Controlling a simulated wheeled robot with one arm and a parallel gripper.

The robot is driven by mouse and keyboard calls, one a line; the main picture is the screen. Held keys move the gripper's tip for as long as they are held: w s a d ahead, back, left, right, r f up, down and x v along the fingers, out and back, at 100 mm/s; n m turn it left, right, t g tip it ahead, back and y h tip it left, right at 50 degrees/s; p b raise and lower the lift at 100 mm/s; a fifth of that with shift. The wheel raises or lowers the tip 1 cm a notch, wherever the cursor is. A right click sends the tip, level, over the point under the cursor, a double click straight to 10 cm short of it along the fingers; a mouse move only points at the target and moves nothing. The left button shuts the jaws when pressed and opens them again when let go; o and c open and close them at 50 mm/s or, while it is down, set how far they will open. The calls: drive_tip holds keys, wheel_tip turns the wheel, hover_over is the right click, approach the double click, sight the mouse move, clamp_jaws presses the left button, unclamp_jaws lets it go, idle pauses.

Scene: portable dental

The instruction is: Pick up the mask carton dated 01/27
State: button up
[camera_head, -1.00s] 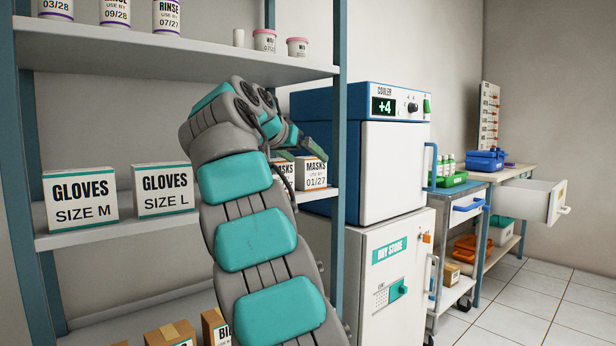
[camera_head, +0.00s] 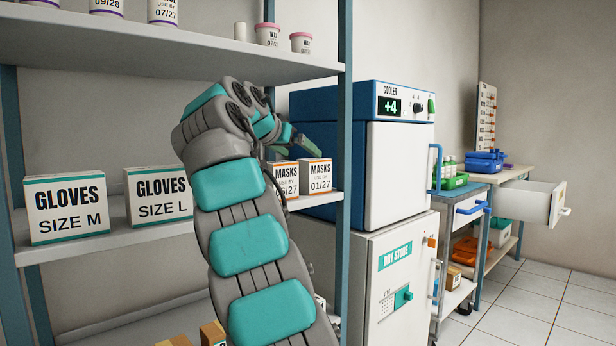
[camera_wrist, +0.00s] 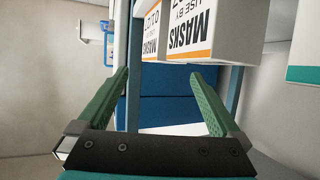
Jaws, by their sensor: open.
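The mask carton dated 01/27 (camera_head: 317,176) stands upright on the middle shelf, at its right end by the blue post. It is white with an orange stripe. A second mask carton (camera_head: 286,174) stands just left of it, partly hidden by my arm; its date ends in 27. My gripper (camera_head: 296,139) is open and empty, just above and in front of the cartons. In the wrist view, the green fingers (camera_wrist: 160,73) are spread apart. The cartons appear upside down beyond the fingertips: the 01/27 carton (camera_wrist: 151,30) at left, the other (camera_wrist: 212,35) at right.
The upper shelf (camera_head: 220,64) runs above, holding tubs and bottles. Gloves cartons, size M (camera_head: 66,207) and size L (camera_head: 157,196), stand left on the middle shelf. The blue right post (camera_head: 345,130) and the cooler (camera_head: 395,170) stand close to the right.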

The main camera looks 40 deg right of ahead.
sight(308, 160)
drive_tip(key=x, duration=0.8)
drive_tip(key=shift+w+a, duration=0.1)
drive_tip(key=shift+w, duration=0.25)
drive_tip(key=shift+c, duration=0.2)
clamp_jaws()
idle(0.3)
